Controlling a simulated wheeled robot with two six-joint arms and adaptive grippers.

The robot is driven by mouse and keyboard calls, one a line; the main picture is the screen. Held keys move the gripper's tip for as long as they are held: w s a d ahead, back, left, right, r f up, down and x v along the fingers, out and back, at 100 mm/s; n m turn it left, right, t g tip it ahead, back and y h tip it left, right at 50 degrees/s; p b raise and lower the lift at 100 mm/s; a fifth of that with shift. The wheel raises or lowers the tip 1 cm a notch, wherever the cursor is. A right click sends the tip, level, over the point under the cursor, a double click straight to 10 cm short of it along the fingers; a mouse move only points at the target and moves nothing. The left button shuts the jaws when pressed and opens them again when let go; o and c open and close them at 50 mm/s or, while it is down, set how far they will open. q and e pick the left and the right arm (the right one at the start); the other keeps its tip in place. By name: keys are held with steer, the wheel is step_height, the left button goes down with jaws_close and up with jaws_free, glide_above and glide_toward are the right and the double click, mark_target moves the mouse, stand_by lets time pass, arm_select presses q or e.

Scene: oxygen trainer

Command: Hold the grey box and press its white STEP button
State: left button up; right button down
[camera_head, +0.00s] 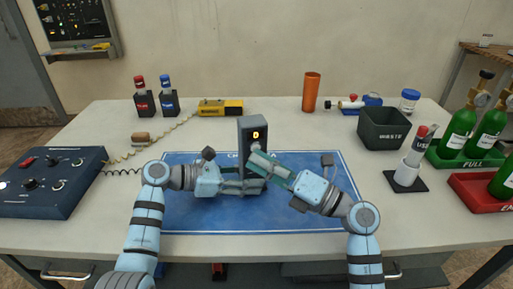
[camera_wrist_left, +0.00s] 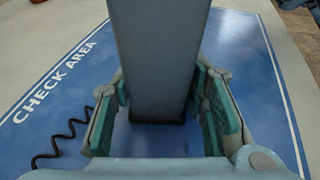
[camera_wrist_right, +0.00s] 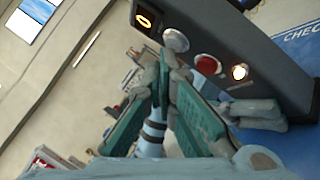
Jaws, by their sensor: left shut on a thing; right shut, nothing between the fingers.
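The grey box (camera_head: 245,134) stands upright over the blue mat, its lit amber display (camera_head: 256,135) showing a "D"-like sign. My left gripper (camera_head: 254,186) is shut on the box's lower part; in the left wrist view the box (camera_wrist_left: 160,55) sits between its fingers. In the right wrist view the box (camera_wrist_right: 275,62) shows a pale round button (camera_wrist_right: 176,40) below the display, then a red button (camera_wrist_right: 208,64) and a lit lamp (camera_wrist_right: 240,72). My right gripper (camera_wrist_right: 163,62) is shut and empty, its tips beside the pale button. I cannot tell whether they touch it.
The blue mat (camera_head: 190,217) lies under both grippers. A dark blue console (camera_head: 45,190) with a coiled cord is at left. A yellow device (camera_head: 218,107), orange cylinder (camera_head: 311,92) and waste bin (camera_head: 385,129) stand behind. Green bottles (camera_head: 460,132) are at right.

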steer(key=shift+w+a, duration=0.1)
steer(key=shift+w, duration=0.35)
stand_by(0.4)
steer(key=shift+s, duration=0.1)
steer(key=shift+s+d, duration=0.25)
steer(key=shift+s, duration=0.55)
steer(key=shift+s, duration=0.1)
steer(key=shift+s+d, duration=0.2)
steer(key=shift+s, duration=0.55)
steer(key=shift+s+d, duration=0.25)
steer(key=shift+s, duration=0.55)
steer(key=shift+s+d, duration=0.2)
steer(key=shift+s, duration=0.55)
steer(key=s, duration=0.1)
steer(key=s+d, duration=0.1)
steer(key=s, duration=0.1)
steer(key=shift+s, duration=0.2)
